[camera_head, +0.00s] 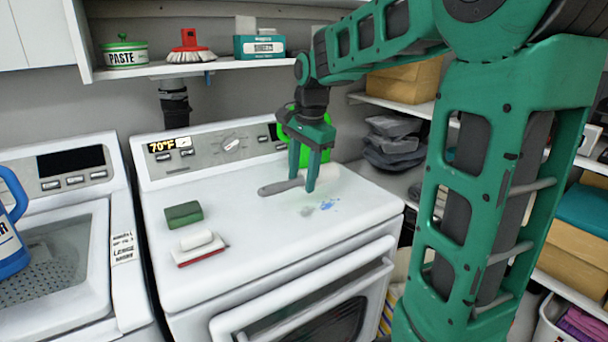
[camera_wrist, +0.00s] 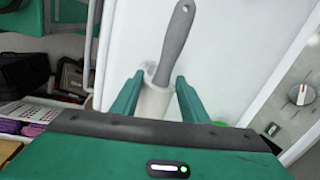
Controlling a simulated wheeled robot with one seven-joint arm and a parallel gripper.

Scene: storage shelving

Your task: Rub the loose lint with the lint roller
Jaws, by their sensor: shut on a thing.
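The lint roller (camera_head: 278,187) has a grey handle and a white roll. It lies across the dryer top, or just above it; I cannot tell which. My gripper (camera_head: 302,184) points down and is shut on the roller. In the wrist view the fingers (camera_wrist: 160,84) stand on both sides of the white roll (camera_wrist: 153,101), and the grey handle (camera_wrist: 178,38) extends away from them. A small grey smudge (camera_head: 307,211), which looks like the loose lint, lies on the white top just in front of the gripper. Blue specks (camera_head: 328,204) lie right beside it.
On the dryer top (camera_head: 250,250), a green sponge (camera_head: 184,215) and a white-and-red brush or block (camera_head: 200,247) stand to the left. The control panel (camera_head: 215,146) rises behind. A shelf (camera_head: 180,69) with a paste tub (camera_head: 125,52) hangs above. The front right top is clear.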

